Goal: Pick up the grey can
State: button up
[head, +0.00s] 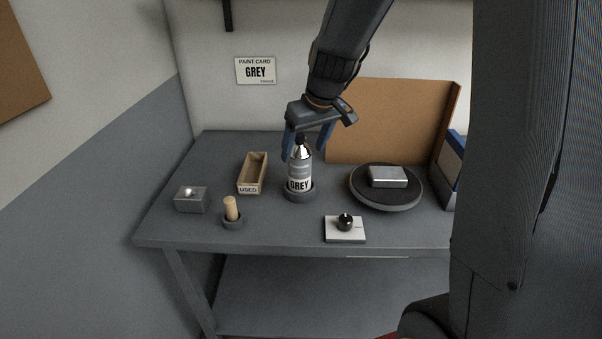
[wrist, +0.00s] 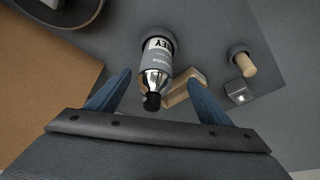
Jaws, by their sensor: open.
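The grey can (head: 299,172) stands upright in a dark round holder (head: 299,195) near the middle of the table. It has a pale label reading GREY, a shiny silver shoulder and a black cap. My gripper (head: 306,150) is open above the can, with its blue fingers on either side of the can's top. In the wrist view the can (wrist: 157,62) lies ahead, with its black cap nearest and between the lines of my open fingers (wrist: 155,88). I cannot tell whether either finger touches it.
A wooden USED box (head: 253,172) stands left of the can. A wooden peg (head: 231,208) in a cup and a small grey box (head: 191,199) are further left. A knob plate (head: 345,229) is in front. A turntable (head: 386,204) with a metal block (head: 388,177) is right, before a brown panel (head: 388,120).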

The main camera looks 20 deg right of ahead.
aim_at(300, 160)
jog(key=shift+w+f, duration=0.2)
jog(key=shift+w, duration=0.25)
jog(key=shift+d+p+x, duration=0.2)
jog(key=shift+p+x, duration=0.8)
jog(key=shift+x, duration=2.5)
jog(key=shift+w, duration=0.15)
jog(key=c, duration=1.3)
jog(key=shift+r, duration=0.1)
jog(key=shift+c, duration=1.3)
